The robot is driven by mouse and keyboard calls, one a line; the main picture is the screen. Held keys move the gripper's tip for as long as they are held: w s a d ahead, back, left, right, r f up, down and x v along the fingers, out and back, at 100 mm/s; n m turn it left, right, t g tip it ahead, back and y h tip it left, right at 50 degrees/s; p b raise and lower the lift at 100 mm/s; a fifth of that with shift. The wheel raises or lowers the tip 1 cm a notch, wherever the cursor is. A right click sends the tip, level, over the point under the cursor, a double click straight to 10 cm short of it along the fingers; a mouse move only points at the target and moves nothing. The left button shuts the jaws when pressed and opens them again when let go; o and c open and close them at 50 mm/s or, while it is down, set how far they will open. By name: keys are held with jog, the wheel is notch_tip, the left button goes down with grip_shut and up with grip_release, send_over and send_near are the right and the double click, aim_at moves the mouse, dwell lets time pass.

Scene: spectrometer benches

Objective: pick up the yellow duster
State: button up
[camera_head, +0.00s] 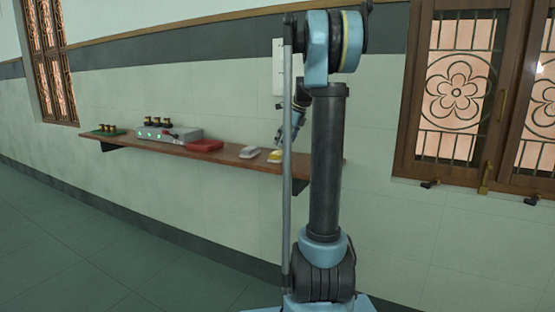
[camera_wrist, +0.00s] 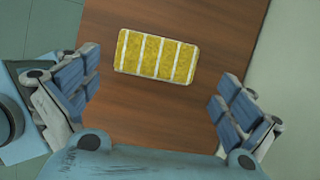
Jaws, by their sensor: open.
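The yellow duster (camera_wrist: 157,57) is a rounded rectangular block with white stripes, lying flat on the brown wooden shelf (camera_wrist: 150,120). It also shows small in the head view (camera_head: 276,155), near the right part of the shelf and partly hidden by my arm. My gripper (camera_wrist: 157,92) is open and empty, with one blue-padded finger low on each side of the wrist view. The duster lies ahead of the fingers, between their lines, and touches neither. In the head view my gripper (camera_head: 276,145) hangs just above the duster.
Left of the duster on the shelf (camera_head: 222,156) are a pale grey block (camera_head: 249,152), a red flat object (camera_head: 204,146), a grey box with green lights (camera_head: 165,134) and a green tray (camera_head: 97,133). The wall (camera_wrist: 279,90) stands close along the shelf's right side in the wrist view.

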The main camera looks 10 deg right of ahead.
aim_at(279, 152)
jog(key=x, duration=0.5)
jog(key=shift+a+r, duration=0.1)
jog(key=shift+a, duration=0.05)
jog(key=c, duration=0.9)
